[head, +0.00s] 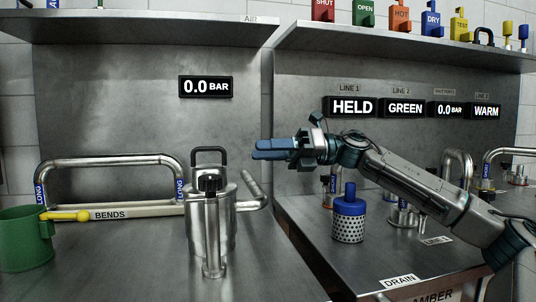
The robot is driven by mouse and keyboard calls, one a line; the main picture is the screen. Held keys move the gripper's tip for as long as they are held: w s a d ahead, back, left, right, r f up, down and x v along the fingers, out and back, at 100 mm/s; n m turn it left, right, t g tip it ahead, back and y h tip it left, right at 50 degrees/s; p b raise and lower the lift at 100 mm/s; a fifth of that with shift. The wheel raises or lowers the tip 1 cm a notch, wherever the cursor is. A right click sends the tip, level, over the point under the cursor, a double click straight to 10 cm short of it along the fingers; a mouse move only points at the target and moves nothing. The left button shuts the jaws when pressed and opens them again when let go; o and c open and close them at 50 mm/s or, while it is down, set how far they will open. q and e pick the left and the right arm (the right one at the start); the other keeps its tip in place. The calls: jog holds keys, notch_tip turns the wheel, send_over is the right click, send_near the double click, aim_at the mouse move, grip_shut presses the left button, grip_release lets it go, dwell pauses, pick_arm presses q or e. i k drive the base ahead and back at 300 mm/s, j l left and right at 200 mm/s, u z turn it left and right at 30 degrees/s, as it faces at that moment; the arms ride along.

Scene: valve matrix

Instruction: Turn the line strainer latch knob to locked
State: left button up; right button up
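A steel canister (226,222) stands on the left counter, with a black loop handle on top and a spout pipe at its right. A black knob (210,182) sits at the top of an upright bar on its front; this looks like the latch knob, but no lock marking is readable. My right gripper (272,149) reaches in from the right, above and right of the canister, its blue fingers pointing left. It touches nothing visible. My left gripper is not in view.
A perforated basket with a blue cap (348,218) stands on the right counter, below my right arm. Shelves (150,30) overhang the back. The left counter's front is clear.

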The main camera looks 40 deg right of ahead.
aim_at(209, 183)
jog(key=k+j, duration=0.35)
jog(key=j, duration=0.15)
jog(key=k+j, duration=0.4)
jog(key=j, duration=0.1)
